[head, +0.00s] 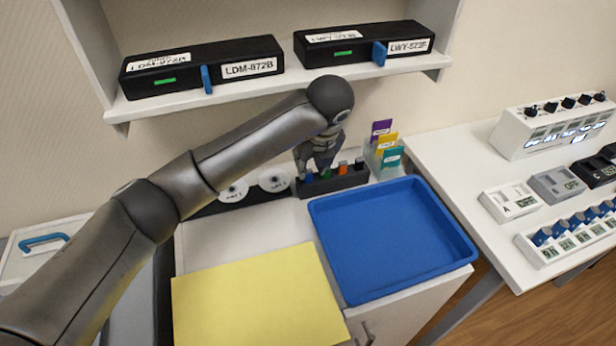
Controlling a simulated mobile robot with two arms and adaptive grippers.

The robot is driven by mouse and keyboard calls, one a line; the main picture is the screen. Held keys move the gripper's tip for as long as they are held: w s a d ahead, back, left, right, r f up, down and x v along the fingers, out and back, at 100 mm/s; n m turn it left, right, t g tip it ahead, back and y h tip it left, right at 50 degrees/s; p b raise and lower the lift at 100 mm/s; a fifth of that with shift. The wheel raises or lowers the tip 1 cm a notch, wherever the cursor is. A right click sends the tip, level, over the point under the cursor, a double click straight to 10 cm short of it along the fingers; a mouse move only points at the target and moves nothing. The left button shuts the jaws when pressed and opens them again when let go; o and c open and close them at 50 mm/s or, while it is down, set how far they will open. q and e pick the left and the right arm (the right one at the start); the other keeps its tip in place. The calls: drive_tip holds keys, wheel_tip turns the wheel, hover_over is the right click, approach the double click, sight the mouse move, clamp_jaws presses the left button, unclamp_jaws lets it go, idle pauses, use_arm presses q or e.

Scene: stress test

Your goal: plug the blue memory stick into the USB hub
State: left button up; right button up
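A low black block (341,183) at the back of the white counter holds a row of small upright pieces. A blue piece (308,178) stands near its left end, with green (325,174), orange (342,167) and black (359,163) ones to its right. I cannot tell whether this block is the USB hub or a holder, or whether the blue piece is the memory stick. My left gripper (318,168) points down just above or behind the blue and green pieces. Its fingertips are small and partly hidden, so contact and opening cannot be told. My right gripper is out of view.
A blue tray (457,237) and a yellow mat (250,295) lie in front. Overhead, a shelf (290,80) carries two black labelled boxes (160,80) (340,45) with blue tabs. Coloured cards (386,143) stand right of the gripper. A side table (450,150) holds several devices.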

sight(309, 172)
use_arm(q)
drive_tip(key=p+x, duration=0.1)
drive_tip(key=x, duration=0.4)
drive_tip(key=shift+w+d+f, duration=0.1)
drive_tip(key=c, duration=0.5)
